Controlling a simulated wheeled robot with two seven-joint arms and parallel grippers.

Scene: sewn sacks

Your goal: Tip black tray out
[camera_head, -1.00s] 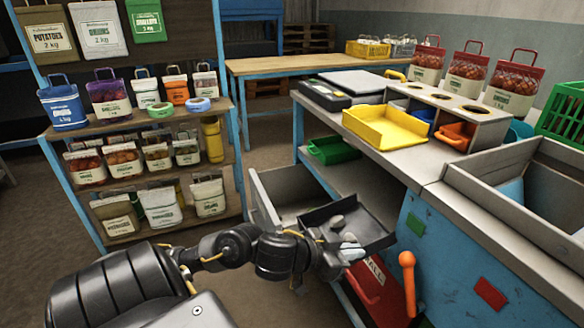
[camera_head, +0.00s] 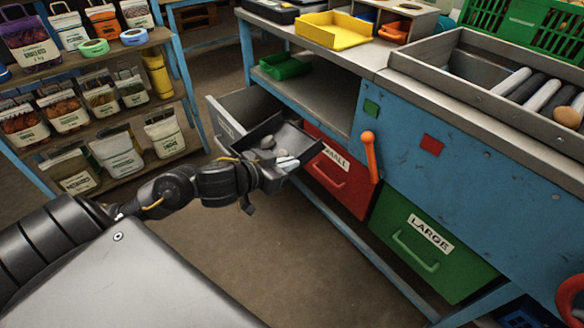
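The black tray (camera_head: 293,142) is in the middle of the head view, tilted, over the open grey drawer (camera_head: 232,122) under the workbench. The front of the grey drawer carries a label too small to read. My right gripper is out of view.
Beside the grey drawer are a red drawer (camera_head: 338,172) marked SMALL and a green drawer (camera_head: 427,246) marked LARGE, both shut. An orange lever (camera_head: 370,156) stands out from the bench front. A shelf of sacks (camera_head: 118,153) is at left. The floor in front is clear.

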